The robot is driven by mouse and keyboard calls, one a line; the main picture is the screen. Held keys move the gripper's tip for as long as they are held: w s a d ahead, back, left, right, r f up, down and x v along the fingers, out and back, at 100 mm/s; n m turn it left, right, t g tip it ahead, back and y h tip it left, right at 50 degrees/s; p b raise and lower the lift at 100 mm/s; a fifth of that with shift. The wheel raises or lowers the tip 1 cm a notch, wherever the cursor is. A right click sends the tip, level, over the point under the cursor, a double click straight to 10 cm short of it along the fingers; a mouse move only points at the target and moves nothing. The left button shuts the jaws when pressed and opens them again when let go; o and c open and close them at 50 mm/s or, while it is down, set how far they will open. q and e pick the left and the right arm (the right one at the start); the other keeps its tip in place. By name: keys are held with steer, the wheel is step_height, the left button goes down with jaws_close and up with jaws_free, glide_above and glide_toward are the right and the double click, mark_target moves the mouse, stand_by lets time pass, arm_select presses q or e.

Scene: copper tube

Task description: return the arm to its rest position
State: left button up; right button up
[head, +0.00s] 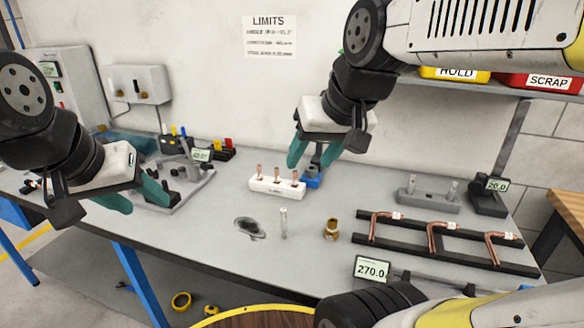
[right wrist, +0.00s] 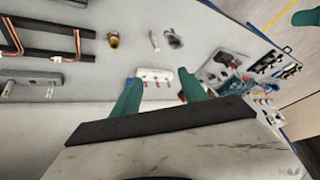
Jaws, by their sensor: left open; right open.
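My right gripper (head: 314,152) is open, its teal fingers hanging above the back of the bench near a white block (head: 277,187) with several short copper pieces standing in it. In the right wrist view my right gripper (right wrist: 156,92) shows nothing between its fingers, with the white block (right wrist: 154,75) beyond them. My left gripper (head: 138,197) is open and empty at the left, above the front left part of the bench. A small blue object (head: 312,178) lies just below the right fingers; whether they touch it I cannot tell.
A black rack (head: 440,252) holds bent copper tubes at the right. A brass fitting (head: 331,230), a small clear cylinder (head: 284,222) and a dark oval item (head: 249,228) stand mid-bench. A grey fixture (head: 429,201) and a shelf with a red SCRAP bin (head: 546,82) are at the right.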

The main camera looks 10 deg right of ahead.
steer(key=s+f, duration=0.1)
steer(key=s+a+f, duration=0.1)
steer(key=f, duration=0.1)
steer(key=shift+s+f, duration=0.1)
stand_by(2.0)
